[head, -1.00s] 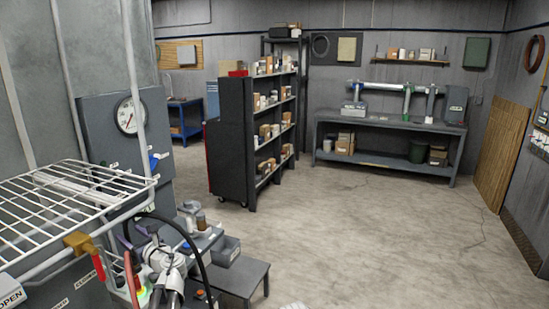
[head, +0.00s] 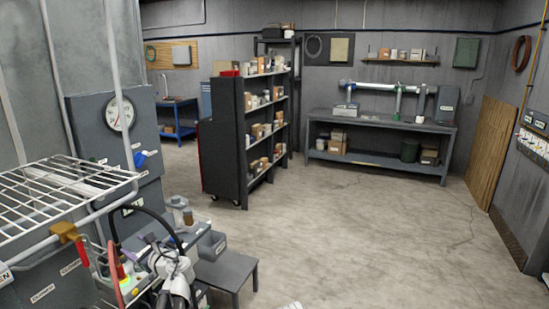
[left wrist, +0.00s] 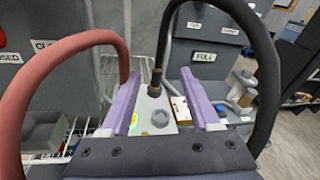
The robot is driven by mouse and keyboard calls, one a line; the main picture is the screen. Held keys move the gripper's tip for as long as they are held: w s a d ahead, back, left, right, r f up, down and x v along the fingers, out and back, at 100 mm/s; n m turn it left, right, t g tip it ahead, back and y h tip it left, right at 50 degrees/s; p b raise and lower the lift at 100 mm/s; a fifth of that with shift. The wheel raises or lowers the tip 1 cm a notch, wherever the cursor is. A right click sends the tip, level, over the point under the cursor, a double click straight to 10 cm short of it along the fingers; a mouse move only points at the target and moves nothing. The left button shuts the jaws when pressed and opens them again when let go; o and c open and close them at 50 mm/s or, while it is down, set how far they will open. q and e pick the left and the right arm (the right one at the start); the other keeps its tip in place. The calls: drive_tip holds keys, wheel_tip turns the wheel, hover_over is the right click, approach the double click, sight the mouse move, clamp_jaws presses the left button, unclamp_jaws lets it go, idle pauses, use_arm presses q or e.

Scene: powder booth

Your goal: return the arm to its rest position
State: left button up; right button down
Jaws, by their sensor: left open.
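My left arm comes in at the bottom left of the head view. My left gripper (head: 148,245) is beside the wire rack, above a small cluttered surface, and is partly hidden there by cables and my wrist. In the left wrist view its two purple fingers (left wrist: 160,76) stand wide apart and nothing is held between them. My right gripper does not show.
A white wire rack (head: 65,190) stands close on the left, by a cabinet with a gauge (head: 121,113). A low grey table (head: 228,270) is just right of my arm. A dark shelf unit (head: 228,150) and a workbench (head: 385,122) stand farther back. The floor on the right is clear.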

use_arm(q)
drive_tip(key=s+d+f+n+g+h, duration=0.3)
drive_tip(key=s+d+f+n, duration=0.3)
drive_tip(key=d, duration=0.6)
drive_tip(key=s+d+f+n+g+h, duration=0.3)
drive_tip(key=s+d+f+n+h, duration=0.2)
drive_tip(key=s+d, duration=0.6)
drive_tip(key=s+d+f+n+g+h, duration=0.3)
drive_tip(key=s+d+f+n, duration=0.4)
drive_tip(key=d, duration=0.6)
drive_tip(key=shift+s+f+g+h, duration=0.3)
drive_tip(key=shift+s+f+h, duration=0.4)
drive_tip(key=shift+s+h, duration=0.3)
drive_tip(key=shift+s, duration=0.1)
